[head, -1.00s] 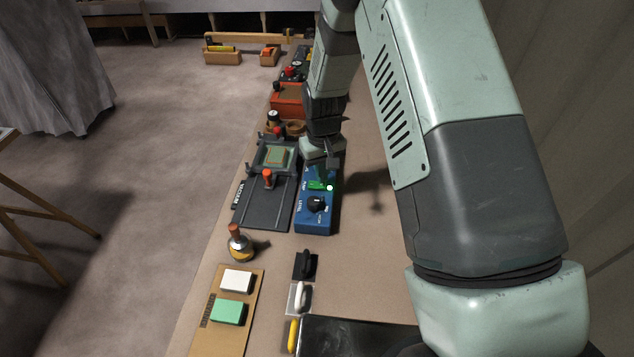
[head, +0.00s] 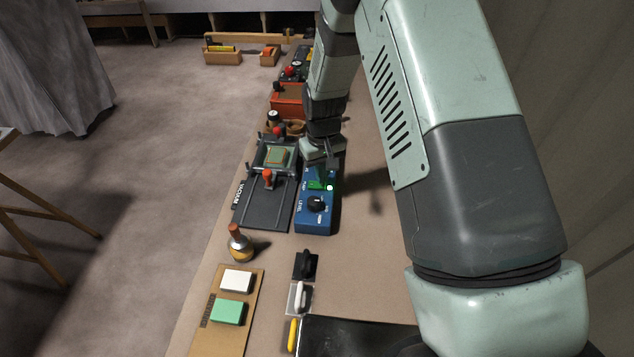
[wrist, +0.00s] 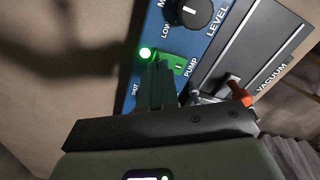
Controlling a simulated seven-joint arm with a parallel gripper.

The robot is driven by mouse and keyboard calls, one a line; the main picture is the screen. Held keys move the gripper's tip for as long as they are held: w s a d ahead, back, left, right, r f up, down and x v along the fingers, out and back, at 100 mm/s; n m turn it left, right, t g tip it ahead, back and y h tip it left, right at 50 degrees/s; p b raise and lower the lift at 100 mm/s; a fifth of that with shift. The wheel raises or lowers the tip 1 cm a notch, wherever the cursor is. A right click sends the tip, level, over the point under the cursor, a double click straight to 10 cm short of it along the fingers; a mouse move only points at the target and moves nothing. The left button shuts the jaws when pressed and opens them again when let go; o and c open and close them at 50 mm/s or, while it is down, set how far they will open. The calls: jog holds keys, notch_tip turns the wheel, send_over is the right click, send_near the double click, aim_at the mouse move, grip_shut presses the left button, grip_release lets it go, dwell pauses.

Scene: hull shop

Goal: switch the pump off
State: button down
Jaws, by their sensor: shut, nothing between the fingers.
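The pump's blue control box (head: 313,217) stands on the bench below my gripper. It carries a green rocker switch (wrist: 178,66) marked PUMP, a lit green lamp (wrist: 145,53) beside it, and a black LEVEL knob (wrist: 189,12). In the head view the lamp (head: 330,187) glows too. My gripper (wrist: 157,66) is shut and empty, its fingertips over the switch and covering part of it. I cannot tell whether the tips touch it.
A dark vacuum fixture (head: 262,205) with an orange-red handle (head: 267,178) lies just left of the box. A wooden-handled tool (head: 238,245) and a board with white and green blocks (head: 208,335) are nearer. Bare bench lies right of the box.

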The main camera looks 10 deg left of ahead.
jog(key=shift+f, duration=0.85)
dwell(0.3)
jog(key=shift+r, duration=3.55)
jog(key=s+d+r+m+t, duration=0.1)
jog(key=s+d+r, duration=0.2)
jog(key=r, duration=0.5)
jog(key=s+d+r+m+t, duration=0.1)
jog(key=s+d+r, duration=0.15)
jog(key=r, duration=0.55)
jog(key=s+d+r+m+t, duration=0.15)
jog(key=d+r, duration=0.25)
jog(key=r, duration=0.4)
jog(key=s+d+r+m+t, duration=0.1)
jog(key=s+d+r, duration=0.2)
jog(key=s, duration=0.7)
jog(key=s+d+r+m+t, duration=0.1)
jog(key=s+d+r, duration=0.3)
jog(key=s, duration=0.5)
jog(key=shift+s+r, duration=0.25)
jog(key=shift+s, duration=0.1)
